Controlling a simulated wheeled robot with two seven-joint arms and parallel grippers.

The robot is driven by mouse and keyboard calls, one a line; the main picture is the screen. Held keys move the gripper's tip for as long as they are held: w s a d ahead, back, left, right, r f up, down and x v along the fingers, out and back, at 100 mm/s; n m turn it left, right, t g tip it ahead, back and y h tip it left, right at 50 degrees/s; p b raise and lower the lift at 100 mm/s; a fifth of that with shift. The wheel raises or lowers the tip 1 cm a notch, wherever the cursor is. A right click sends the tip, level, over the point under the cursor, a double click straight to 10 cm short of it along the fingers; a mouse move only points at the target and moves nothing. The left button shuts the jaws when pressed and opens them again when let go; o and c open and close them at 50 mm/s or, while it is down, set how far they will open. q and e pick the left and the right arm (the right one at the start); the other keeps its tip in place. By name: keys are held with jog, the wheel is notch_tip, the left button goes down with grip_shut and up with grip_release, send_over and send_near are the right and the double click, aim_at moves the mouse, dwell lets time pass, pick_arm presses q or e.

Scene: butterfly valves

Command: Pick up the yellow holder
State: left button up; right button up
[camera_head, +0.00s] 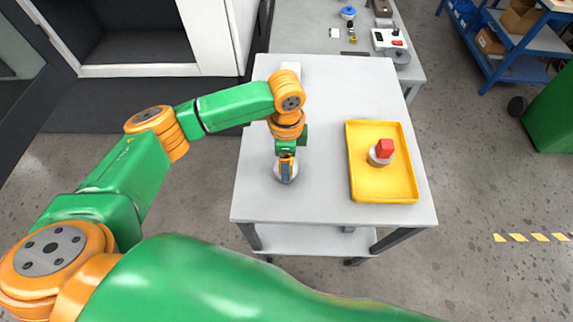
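A yellow tray (362,180), the only large yellow thing on the table, lies flat on the right half of the tabletop. A red block (385,147) on a pale round piece (378,159) stands in it. My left gripper (286,172) points down over a grey round part (285,178) on the table's left half, well left of the tray. The gripper hides most of that part; I cannot tell whether the fingers are open or hold it. My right gripper is out of view.
The grey table (325,185) is clear between gripper and tray. A white block (290,70) lies at its far left. Behind is a bench (310,45) with small devices. A blue shelf cart (515,55) with boxes stands far right.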

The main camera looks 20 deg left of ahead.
pick_arm(q)
jog(key=shift+s+r, duration=0.15)
jog(key=shift+s, duration=0.05)
jog(key=c, duration=0.9)
grip_shut()
jog(key=shift+w, duration=0.1)
